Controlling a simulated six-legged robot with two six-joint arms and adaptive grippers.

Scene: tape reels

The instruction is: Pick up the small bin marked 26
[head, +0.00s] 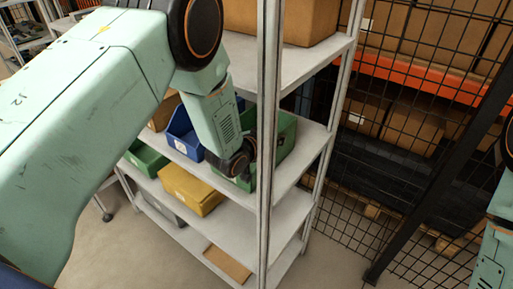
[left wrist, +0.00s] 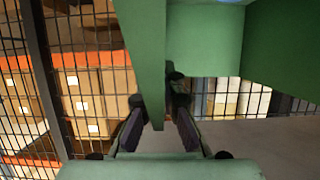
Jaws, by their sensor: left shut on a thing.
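A green bin (head: 284,142) stands on the middle shelf of the rack, partly hidden behind a rack post and my left arm. No number can be read on it. My left gripper (head: 240,165) is at the bin's front left. In the left wrist view my left gripper (left wrist: 158,105) is shut with its fingers on either side of a green wall of the bin (left wrist: 145,45). Whether the bin's base touches the shelf cannot be told. My right gripper is out of view.
A blue bin (head: 184,134) stands close to the left on the same shelf. A yellow bin (head: 190,189) and another green bin (head: 146,158) are lower. The rack post (head: 268,120) stands in front. A mesh fence (head: 400,150) is at the right.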

